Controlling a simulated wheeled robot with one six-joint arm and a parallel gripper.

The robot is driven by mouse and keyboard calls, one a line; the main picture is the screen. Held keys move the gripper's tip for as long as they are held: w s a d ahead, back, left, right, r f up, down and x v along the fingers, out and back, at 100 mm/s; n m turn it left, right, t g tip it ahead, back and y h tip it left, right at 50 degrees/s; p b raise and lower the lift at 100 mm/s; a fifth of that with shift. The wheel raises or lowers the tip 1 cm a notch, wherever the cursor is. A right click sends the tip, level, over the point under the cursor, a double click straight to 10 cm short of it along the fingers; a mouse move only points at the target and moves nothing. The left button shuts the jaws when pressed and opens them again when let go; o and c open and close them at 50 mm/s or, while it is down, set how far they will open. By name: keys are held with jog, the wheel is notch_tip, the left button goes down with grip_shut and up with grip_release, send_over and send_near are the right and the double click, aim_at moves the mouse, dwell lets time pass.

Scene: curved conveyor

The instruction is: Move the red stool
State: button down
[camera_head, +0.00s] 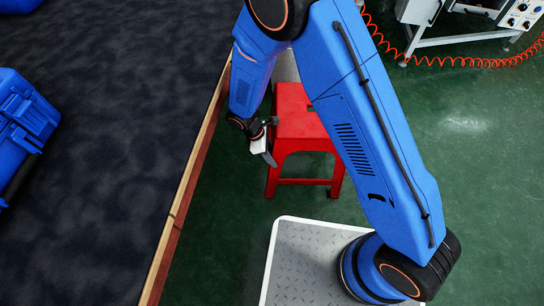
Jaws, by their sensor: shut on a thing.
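The red stool (298,128) stands upright on the green floor near the middle of the head view. Part of its seat is hidden behind my blue arm. My gripper (265,152) is at the stool's left side, by the edge of the seat, and is shut on the stool. The exact contact between the fingers and the stool edge is too small to make out.
A dark surface with a wooden edge (180,205) runs along the left. A blue case (22,122) lies on it at the far left. A machine frame (455,38) with a coiled red hose (480,62) stands at the top right. Green floor (490,190) is clear at right.

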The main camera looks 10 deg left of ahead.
jog(key=c, duration=1.1)
grip_release()
jog(key=shift+r, duration=0.1)
notch_tip(320, 180, up, 10)
jog(key=shift+f, duration=0.1)
